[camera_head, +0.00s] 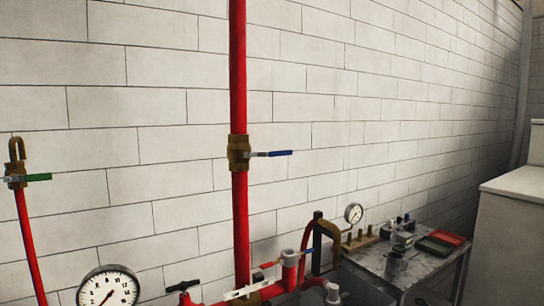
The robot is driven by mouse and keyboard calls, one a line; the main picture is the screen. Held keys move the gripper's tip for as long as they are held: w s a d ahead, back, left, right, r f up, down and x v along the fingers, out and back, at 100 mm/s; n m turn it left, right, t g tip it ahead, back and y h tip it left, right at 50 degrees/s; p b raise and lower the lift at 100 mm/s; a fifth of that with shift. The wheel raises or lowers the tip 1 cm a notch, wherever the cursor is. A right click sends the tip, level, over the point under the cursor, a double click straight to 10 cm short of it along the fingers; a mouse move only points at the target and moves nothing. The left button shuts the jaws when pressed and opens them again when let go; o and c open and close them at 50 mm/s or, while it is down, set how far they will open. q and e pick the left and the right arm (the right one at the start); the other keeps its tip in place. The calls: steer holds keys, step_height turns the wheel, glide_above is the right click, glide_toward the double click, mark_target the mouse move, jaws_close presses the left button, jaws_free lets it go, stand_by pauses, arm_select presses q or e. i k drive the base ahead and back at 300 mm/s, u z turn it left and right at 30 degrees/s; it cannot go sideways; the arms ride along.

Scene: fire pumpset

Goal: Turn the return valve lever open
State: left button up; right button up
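A brass valve (238,153) sits on a tall vertical red pipe (238,70) in front of the brick wall. Its blue-handled lever (275,153) points right, roughly across the pipe. A second brass valve (15,175) tops a thinner red pipe at the far left. Its green-handled lever (38,177) also points right, across that pipe. I cannot tell from any readable label which lever is the return valve's. Neither of my grippers is in view.
A pressure gauge (109,287) and red pipework with a black handle (182,287) fill the bottom. A table (400,270) at the lower right holds a small gauge (353,213), a red tray (447,237) and a green tray (434,246). A pale cabinet (515,215) stands far right.

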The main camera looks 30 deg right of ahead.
mark_target(280, 153)
steer(key=z, duration=0.7)
steer(key=i, duration=0.9)
steer(key=u, duration=0.05)
